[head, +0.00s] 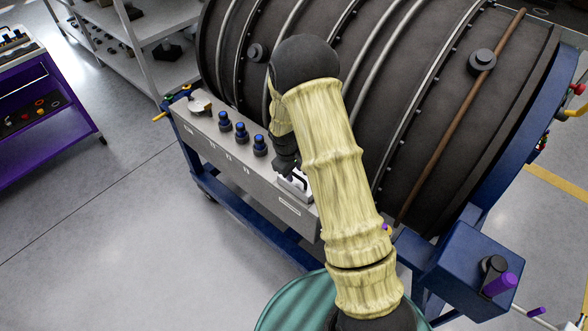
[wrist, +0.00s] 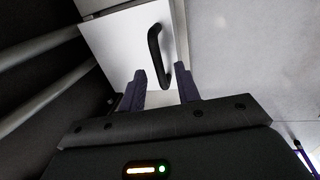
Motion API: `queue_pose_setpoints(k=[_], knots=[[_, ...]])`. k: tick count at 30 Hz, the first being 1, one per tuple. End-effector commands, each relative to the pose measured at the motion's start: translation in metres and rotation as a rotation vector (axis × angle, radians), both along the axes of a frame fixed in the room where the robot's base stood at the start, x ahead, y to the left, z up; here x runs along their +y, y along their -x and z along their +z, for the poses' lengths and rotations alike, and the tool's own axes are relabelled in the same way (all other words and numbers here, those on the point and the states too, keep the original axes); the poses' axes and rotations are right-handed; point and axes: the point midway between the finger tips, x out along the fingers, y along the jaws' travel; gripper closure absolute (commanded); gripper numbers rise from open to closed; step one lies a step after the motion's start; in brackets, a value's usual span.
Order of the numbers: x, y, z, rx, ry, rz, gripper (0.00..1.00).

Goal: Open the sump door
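The sump door looks to be the white panel (wrist: 120,45) with a black bar handle (wrist: 154,52) in the wrist view. In the head view a small white part (head: 297,183) shows at the right end of the grey box, mostly hidden by my arm. My gripper (wrist: 162,76) is open, its two dark fingers apart. The handle's lower end appears between the fingertips; I cannot tell whether they touch it. In the head view my gripper (head: 286,163) is dark and sits close over the box, partly hidden by my arm. The door looks shut.
The grey box (head: 225,157) carries several blue-capped fittings (head: 242,133). The large dark engine casing (head: 425,90) stands right behind it on a blue frame (head: 240,215). A purple cart (head: 45,125) and shelves (head: 150,60) stand left. The floor in front is clear.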

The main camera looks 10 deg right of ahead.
Motion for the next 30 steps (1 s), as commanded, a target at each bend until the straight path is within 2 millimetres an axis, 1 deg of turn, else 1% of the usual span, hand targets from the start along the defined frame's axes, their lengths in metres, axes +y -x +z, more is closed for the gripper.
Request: queue_pose_setpoints(k=[3, 9, 11, 12, 14, 15, 23, 30], knots=[[-0.0005, -0.0001, -0.0035, 0.001, 0.001, 0.000, 0.67], [-0.0004, -0.0002, -0.0036, 0.000, 0.000, 0.000, 0.67], [-0.0004, -0.0001, -0.0035, 0.001, 0.001, 0.000, 0.77], [-0.0004, -0.0001, -0.0034, 0.000, 0.000, 0.000, 0.85], [-0.0004, -0.0001, -0.0034, 0.000, 0.000, 0.000, 0.97], [-0.0003, -0.0001, -0.0033, 0.000, 0.000, 0.000, 1.00], [0.0001, -0.0001, -0.0029, 0.001, -0.001, 0.001, 1.00], [0.0038, -0.0018, 0.0019, 0.012, -0.019, 0.008, 1.00]])
